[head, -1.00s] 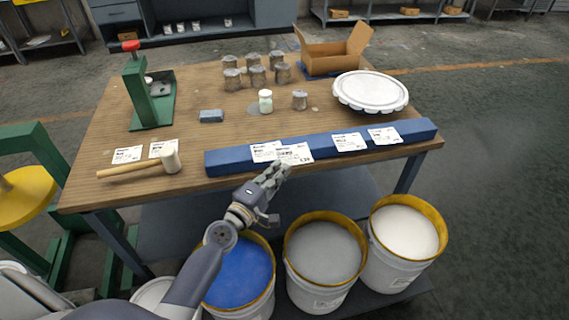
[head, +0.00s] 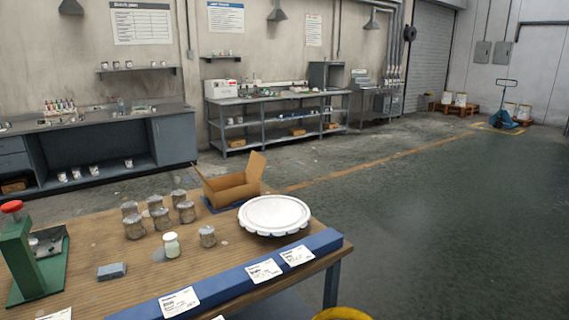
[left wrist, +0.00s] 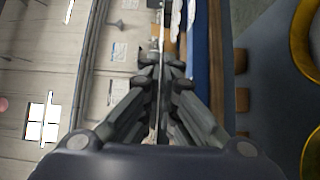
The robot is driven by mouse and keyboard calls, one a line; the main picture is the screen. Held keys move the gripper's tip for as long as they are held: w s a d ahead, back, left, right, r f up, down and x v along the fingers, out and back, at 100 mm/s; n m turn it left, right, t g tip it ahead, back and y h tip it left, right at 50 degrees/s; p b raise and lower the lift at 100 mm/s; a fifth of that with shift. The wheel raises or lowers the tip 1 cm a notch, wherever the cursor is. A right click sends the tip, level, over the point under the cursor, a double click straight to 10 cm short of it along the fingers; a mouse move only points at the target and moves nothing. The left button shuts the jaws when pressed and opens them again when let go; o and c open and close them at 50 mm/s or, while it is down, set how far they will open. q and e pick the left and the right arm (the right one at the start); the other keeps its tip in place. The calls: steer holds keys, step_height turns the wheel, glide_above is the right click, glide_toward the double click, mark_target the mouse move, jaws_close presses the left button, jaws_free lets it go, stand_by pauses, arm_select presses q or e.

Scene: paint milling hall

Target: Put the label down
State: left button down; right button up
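My left gripper (left wrist: 161,62) shows in the left wrist view, its fingers drawn close together on a thin pale sheet seen edge-on, which looks like the label (left wrist: 159,100). Its print cannot be seen from here. The blue bar (head: 225,283) runs along the table's front edge and carries several white labels, among them a left one (head: 179,302), a middle one (head: 265,270) and a right one (head: 297,255). In the wrist view the bar (left wrist: 201,60) lies right of the fingers. My grippers are outside the head view.
On the wooden table (head: 95,295) stand several grey jars (head: 155,217), a white-capped jar (head: 171,245), a blue block (head: 112,271), a green press (head: 22,260), an open carton (head: 232,188) and a white scalloped lid (head: 274,215). A yellow bucket rim (head: 342,314) shows below.

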arm_select(q)
steer(key=s+a+r+n+y, duration=0.1)
steer(key=s+r+y, duration=0.1)
steer(key=s+r, duration=0.3)
steer(key=s, duration=0.3)
steer(key=shift+s+r+y, duration=0.2)
steer(key=shift+r+y, duration=0.1)
steer(key=shift+r, duration=0.05)
steer(key=shift+a, duration=0.15)
